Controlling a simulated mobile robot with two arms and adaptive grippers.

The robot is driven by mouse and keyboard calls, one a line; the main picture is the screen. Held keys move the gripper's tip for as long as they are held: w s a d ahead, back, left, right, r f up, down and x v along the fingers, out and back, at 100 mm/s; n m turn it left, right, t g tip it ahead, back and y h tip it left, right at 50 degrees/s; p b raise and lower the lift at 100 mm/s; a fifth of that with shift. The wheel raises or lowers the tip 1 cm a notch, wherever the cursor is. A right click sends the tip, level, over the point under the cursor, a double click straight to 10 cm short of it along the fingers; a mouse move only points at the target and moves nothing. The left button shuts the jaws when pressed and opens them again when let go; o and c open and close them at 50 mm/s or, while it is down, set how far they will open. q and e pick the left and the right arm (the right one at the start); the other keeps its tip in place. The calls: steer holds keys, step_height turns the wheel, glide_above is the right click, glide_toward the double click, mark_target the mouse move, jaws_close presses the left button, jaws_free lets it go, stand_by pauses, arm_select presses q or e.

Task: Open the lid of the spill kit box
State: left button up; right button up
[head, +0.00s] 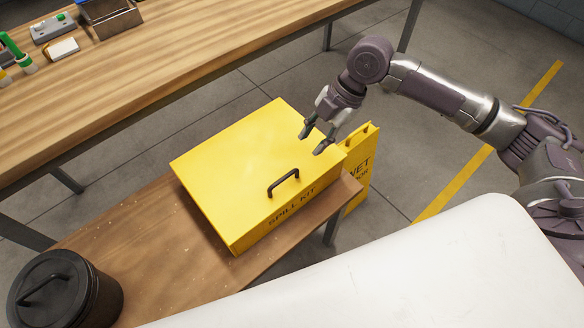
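The yellow spill kit box (247,170) sits on a low wooden bench in the middle of the head view. Its flat lid looks closed. A dark handle (283,183) stands near the front edge of the lid, above the "SPILL KIT" lettering on the front face. My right gripper (314,141) is in front of the lid's right part in the picture, up and to the right of the handle. Its two fingers are spread apart with nothing between them. I cannot tell how far above the lid it is. My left gripper is not in view.
The wooden bench (131,249) also holds a black lidded bucket (64,291) at the lower left. A yellow wet floor sign (361,172) stands beside the box's right side. A long wooden table (150,55) with small items and a metal bin (110,18) lies behind.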

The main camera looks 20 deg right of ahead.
mark_target(289, 175)
steer(key=x, duration=1.2)
jaws_close()
